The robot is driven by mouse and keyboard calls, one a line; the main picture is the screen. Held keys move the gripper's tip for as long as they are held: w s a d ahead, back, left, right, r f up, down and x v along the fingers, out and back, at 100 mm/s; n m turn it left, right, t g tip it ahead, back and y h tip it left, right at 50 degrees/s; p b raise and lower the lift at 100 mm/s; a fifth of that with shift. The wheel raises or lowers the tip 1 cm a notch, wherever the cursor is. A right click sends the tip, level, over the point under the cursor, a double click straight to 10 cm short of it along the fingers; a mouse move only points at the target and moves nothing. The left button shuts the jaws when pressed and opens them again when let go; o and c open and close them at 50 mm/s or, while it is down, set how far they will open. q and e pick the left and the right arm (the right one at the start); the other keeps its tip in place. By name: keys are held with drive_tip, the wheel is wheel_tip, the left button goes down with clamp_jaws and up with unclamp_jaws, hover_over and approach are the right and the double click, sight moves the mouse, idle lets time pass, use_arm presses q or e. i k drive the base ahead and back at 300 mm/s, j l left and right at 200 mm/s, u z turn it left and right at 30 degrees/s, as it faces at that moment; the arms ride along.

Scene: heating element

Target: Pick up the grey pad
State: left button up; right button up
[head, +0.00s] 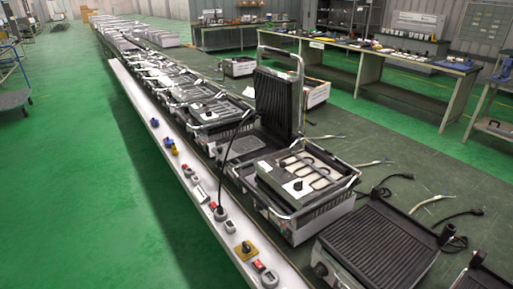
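No thing in the head view can be told for certain as the grey pad. A flat grey rectangular piece (244,147) lies at the left foot of the raised ribbed lid, on the open grill. Neither my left gripper nor my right gripper is in view.
A long row of grills (190,98) recedes to the upper left along a white rail (150,150) with switches and sockets. A dark ribbed plate (374,245) lies at the lower right, near loose cables (435,203). Workbenches (370,62) stand behind. Green floor (75,190) at left is clear.

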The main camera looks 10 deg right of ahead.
sight(242, 146)
drive_tip(key=z, duration=0.15)
drive_tip(key=i+j+z, duration=0.1)
drive_tip(key=j, duration=0.25)
drive_tip(key=i+j+z, duration=0.1)
drive_tip(key=i+j, duration=0.15)
drive_tip(key=i+j+z, duration=0.15)
drive_tip(key=j, duration=0.35)
drive_tip(key=i+j+z, duration=0.1)
drive_tip(key=j, duration=0.3)
